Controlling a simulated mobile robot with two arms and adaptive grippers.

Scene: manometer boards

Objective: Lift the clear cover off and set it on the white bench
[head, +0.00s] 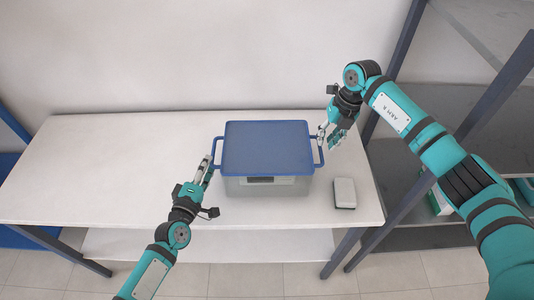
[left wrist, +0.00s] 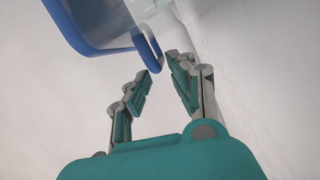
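A box with a flat blue top (head: 267,147) and a translucent grey body (head: 267,187) stands on the white bench (head: 100,175). A blue loop handle sticks out on each side. I see no separate clear cover; the left wrist view shows the blue rim (left wrist: 88,42) and clear plastic wall. My left gripper (head: 207,170) is at the left handle (head: 215,152). My right gripper (head: 328,136) is open beside the right handle (head: 319,152); contact is unclear.
A small white block with a dark base (head: 344,192) lies on the bench right of the box, near the front edge. The bench left of the box is bare. A dark shelf frame (head: 400,205) stands to the right. A wall is behind.

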